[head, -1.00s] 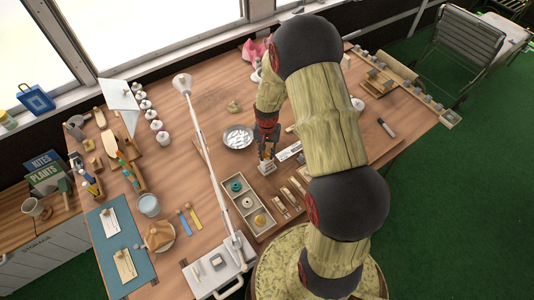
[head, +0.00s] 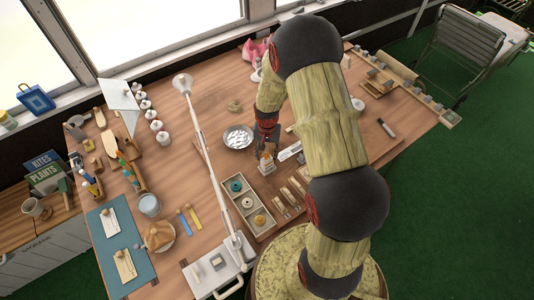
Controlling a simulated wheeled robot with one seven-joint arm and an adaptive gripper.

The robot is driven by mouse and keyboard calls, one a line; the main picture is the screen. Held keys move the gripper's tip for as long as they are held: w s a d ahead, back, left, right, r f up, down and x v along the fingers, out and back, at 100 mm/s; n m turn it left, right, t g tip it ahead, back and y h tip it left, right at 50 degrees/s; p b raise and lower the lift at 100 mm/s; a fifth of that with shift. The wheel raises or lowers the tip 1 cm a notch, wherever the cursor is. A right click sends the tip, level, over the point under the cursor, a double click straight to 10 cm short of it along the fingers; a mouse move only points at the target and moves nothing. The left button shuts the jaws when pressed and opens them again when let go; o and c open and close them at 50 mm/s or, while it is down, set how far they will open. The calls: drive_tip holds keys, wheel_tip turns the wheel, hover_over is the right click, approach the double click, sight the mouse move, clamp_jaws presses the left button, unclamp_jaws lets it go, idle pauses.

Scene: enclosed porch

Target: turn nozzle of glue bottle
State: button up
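A small whitish bottle with an orange top, apparently the glue bottle (head: 266,164), stands on the wooden workbench (head: 200,110) in the middle of the head view, just right of the three-part tray. My gripper (head: 266,146) hangs over the back of the bottle, with its dark fingers close to the orange nozzle. At this size I cannot tell whether the fingers touch the nozzle or how far apart they are.
A bowl of white pieces (head: 238,137) stands left of my gripper. A compartment tray (head: 262,232) and a white lamp arm (head: 205,150) are to the left. A flat light tool (head: 290,151) lies to the right. A dark-handled tool (head: 386,128) lies farther right.

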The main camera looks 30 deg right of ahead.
wheel_tip(320, 180, up, 12)
idle(0.7)
idle(0.4)
